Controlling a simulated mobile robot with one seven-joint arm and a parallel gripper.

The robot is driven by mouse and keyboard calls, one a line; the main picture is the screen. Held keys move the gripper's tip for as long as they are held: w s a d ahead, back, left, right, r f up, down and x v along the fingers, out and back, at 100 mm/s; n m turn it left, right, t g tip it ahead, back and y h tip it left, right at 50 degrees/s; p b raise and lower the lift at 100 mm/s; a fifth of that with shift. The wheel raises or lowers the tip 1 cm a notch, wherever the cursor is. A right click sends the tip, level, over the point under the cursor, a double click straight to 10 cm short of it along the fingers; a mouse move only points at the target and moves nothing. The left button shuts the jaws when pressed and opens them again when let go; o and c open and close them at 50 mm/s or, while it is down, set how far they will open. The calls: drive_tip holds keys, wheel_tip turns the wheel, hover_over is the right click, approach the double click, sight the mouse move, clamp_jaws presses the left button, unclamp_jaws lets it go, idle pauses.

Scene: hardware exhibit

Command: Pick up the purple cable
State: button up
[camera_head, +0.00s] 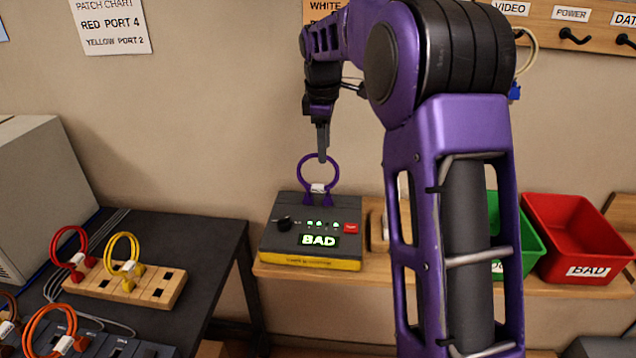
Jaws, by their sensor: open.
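The purple cable (305,172) is a loop standing upright on top of a dark tester box (285,225) with a yellow base. Both its ends meet the top of the box, and a white tag sits low on the loop. The box's display reads BAD in green. My gripper (322,158) points down at the top of the loop, its fingertips overlapping the upper part of the loop in the picture. It is open; the fingers are seen nearly edge-on, and I cannot tell whether the cable is between them.
A red bin (575,235) marked BAD and a green bin (525,250) stand right on the shelf, partly behind my arm. Left, a dark table (205,245) holds a wooden block (160,288) with red and yellow cables. Hooks and labels line the wall board (590,50).

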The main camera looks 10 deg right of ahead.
drive_tip(key=f, duration=0.5)
drive_tip(key=shift+w+a+f+b, duration=0.25)
drive_tip(key=shift+a+f+b, duration=0.05)
drive_tip(key=shift+a+b, duration=0.1)
drive_tip(key=shift+w+f, duration=0.1)
drive_tip(key=shift+f, duration=0.25)
clamp_jaws()
